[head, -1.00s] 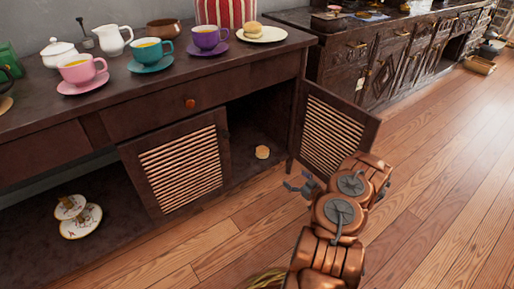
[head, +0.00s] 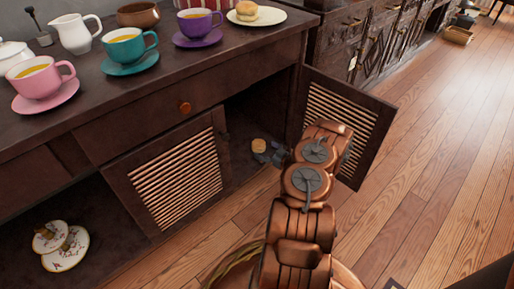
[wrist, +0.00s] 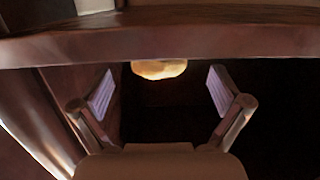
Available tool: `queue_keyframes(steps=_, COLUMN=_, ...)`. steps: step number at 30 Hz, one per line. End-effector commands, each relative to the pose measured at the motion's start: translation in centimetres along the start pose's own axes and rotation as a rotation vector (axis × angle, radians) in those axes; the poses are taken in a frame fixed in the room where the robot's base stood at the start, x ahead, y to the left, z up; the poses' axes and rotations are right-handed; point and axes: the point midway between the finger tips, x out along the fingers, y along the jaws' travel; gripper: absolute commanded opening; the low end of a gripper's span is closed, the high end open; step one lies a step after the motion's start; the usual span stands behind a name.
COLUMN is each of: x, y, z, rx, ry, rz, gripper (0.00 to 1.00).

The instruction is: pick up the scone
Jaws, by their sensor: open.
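A small golden-brown scone (head: 259,145) sits on the floor of the open cabinet, just inside the doorway. My gripper (head: 268,155) is open at the cabinet opening, close to the scone in the head view. In the wrist view the scone (wrist: 159,69) shows beyond the two spread fingers of my gripper (wrist: 160,92), roughly centred between them. Nothing is between the fingers. A brown wooden band (wrist: 160,40) cuts across the wrist view and meets the scone's upper edge. A second, larger scone-like bun (head: 247,11) lies on a cream plate (head: 272,18) on the cabinet top.
The open slatted door (head: 370,120) stands right beside my arm. Another slatted door (head: 170,180) is left of the opening. Purple (head: 197,22), teal (head: 130,45) and pink (head: 40,78) cups stand on the top. Two small plates (head: 66,250) lie in the left bay.

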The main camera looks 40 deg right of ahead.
Motion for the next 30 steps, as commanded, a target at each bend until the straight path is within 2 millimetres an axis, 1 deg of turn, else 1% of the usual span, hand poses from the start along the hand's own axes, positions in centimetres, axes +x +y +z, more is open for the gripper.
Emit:
queue_keyframes(steps=6, x=2.3, y=0.1, z=0.4, rx=-0.002, ry=0.002, rz=-0.004, gripper=0.99)
queue_keyframes(steps=12, x=4.6, y=0.0, z=0.2, rx=-0.002, ry=0.002, rz=-0.005, gripper=0.99)
queue_keyframes(steps=20, x=4.9, y=0.0, z=-0.1, rx=-0.001, ry=0.001, rz=-0.004, gripper=0.99)
queue_keyframes(steps=30, x=4.9, y=0.0, z=-0.1, rx=-0.002, ry=0.001, rz=-0.005, gripper=0.64)
